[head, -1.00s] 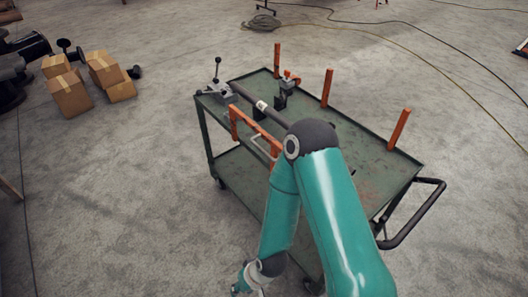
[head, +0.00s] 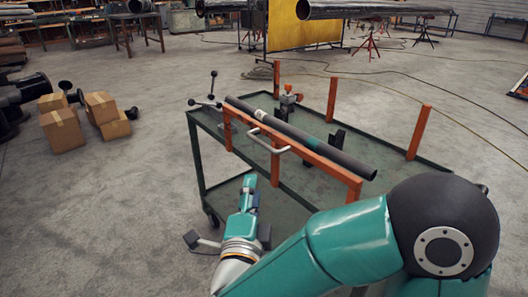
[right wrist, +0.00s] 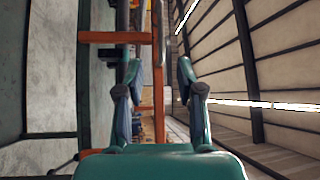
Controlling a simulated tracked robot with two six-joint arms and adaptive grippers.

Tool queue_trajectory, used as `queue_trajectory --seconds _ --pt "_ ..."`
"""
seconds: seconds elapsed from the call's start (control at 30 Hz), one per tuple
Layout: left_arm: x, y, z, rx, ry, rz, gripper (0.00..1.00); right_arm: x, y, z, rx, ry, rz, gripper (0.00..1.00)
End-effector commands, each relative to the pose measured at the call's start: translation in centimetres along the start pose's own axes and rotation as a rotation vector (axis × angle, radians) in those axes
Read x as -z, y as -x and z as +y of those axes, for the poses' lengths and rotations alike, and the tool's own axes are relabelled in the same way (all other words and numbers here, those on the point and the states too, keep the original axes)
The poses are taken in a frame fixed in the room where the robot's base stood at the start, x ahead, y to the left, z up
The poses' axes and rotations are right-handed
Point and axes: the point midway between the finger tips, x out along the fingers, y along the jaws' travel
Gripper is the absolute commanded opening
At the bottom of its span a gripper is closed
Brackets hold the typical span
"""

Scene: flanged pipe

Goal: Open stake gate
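The orange stake gate (head: 322,164) stands upright along the near side of a green cart (head: 196,160). It has a top rail, posts and a pale handle (head: 268,140). A dark pipe (head: 320,148) lies just behind the rail. My right gripper (head: 249,185) is in front of the cart, below the handle and apart from it. In the right wrist view, my gripper (right wrist: 160,75) is open, with nothing between its fingers. My left gripper is not in view.
Orange stakes (head: 418,132) stand along the cart's far side. A lever clamp (head: 210,100) is at its left end. Cardboard boxes (head: 62,130) lie on the floor at left. The concrete floor between boxes and cart is clear.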

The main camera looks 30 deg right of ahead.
Motion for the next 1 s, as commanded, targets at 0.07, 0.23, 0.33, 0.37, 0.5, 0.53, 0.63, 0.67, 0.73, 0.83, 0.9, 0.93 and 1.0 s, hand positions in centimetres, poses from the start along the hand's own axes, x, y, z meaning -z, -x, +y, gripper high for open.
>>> queue_trajectory --seconds 0.07,0.23,0.33,0.37,0.5,0.53,0.63,0.67,0.73,0.83,0.9,0.93,1.0 --pt "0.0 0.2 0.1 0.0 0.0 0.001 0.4 0.1 -1.0 -0.1 -0.001 0.001 0.005 0.37" --pt "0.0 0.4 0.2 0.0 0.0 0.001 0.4 0.1 -3.9 -0.1 -0.002 0.002 0.006 0.37" --pt "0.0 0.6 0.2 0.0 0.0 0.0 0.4 0.1 -6.0 0.0 -0.002 0.005 0.004 0.37" --pt "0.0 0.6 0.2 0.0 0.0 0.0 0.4 0.1 -6.7 0.0 -0.002 0.004 0.005 0.37" --pt "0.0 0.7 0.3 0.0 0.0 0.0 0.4 0.1 -9.8 0.0 -0.002 0.005 0.003 0.37" --pt "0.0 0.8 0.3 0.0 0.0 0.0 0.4 0.1 -10.4 0.0 -0.001 0.005 0.003 0.37" --pt "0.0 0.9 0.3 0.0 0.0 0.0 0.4 0.1 -12.4 0.0 -0.001 0.006 0.001 0.37" --pt "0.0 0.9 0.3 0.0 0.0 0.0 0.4 0.0 -12.9 0.0 -0.002 0.006 0.001 0.37" --pt "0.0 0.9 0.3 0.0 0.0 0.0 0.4 0.1 -14.0 0.0 -0.001 0.006 0.0 0.37" --pt "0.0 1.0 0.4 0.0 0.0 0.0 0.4 0.0 -15.2 0.1 -0.002 0.006 -0.001 0.37" --pt "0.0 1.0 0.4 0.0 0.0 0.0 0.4 0.0 -15.7 0.0 -0.001 0.006 -0.001 0.37" --pt "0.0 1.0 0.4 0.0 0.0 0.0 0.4 0.0 -15.9 0.0 -0.001 0.007 -0.002 0.37" --pt "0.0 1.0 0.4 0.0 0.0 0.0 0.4 0.0 -16.1 0.0 -0.001 0.007 -0.003 0.37"
